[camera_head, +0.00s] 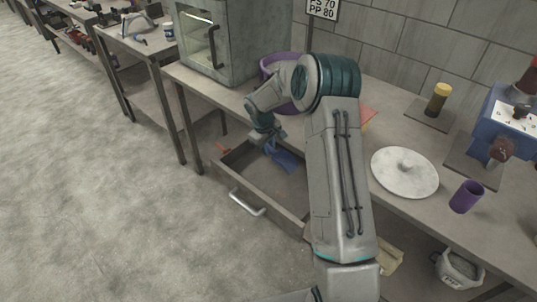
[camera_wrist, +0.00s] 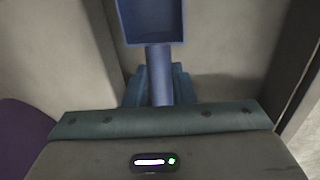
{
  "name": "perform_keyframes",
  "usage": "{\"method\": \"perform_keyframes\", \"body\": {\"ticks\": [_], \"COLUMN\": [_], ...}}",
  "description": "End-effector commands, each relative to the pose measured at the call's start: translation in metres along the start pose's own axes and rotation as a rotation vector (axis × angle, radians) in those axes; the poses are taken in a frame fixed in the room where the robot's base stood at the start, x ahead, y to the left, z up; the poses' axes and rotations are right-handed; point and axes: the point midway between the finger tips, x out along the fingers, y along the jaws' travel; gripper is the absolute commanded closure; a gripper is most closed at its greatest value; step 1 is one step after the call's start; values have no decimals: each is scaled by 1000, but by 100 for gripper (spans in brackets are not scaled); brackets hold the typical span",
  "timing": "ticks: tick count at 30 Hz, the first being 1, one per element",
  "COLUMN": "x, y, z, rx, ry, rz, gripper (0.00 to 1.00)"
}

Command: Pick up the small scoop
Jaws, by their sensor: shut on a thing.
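The small scoop (camera_wrist: 151,22) is blue, with a square pan and a round handle. In the wrist view its pan points away from my gripper (camera_wrist: 157,90), whose fingers are shut on the handle. In the head view the blue scoop (camera_head: 284,158) shows just below my gripper (camera_head: 268,138), over the open drawer (camera_head: 262,185) under the bench. I cannot tell whether the scoop touches the drawer floor. My arm hides part of the drawer's right side.
The drawer's front has a metal handle (camera_head: 247,203). On the bench stand a grey oven-like box (camera_head: 195,45), a purple container (camera_head: 275,66), a white round plate (camera_head: 404,172), a purple cup (camera_head: 466,197) and a yellow-capped jar (camera_head: 437,100). Open floor lies at left.

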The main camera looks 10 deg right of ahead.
Motion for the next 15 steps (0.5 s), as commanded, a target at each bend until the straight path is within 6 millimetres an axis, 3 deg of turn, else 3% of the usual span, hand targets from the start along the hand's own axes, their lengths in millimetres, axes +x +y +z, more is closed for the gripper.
{"method": "perform_keyframes", "body": {"ticks": [9,15], "x": [-75,-112], "y": [15,22], "z": [-1,0], "rx": [1,2], "ry": [5,3], "rz": [3,1], "gripper": [100,100]}}
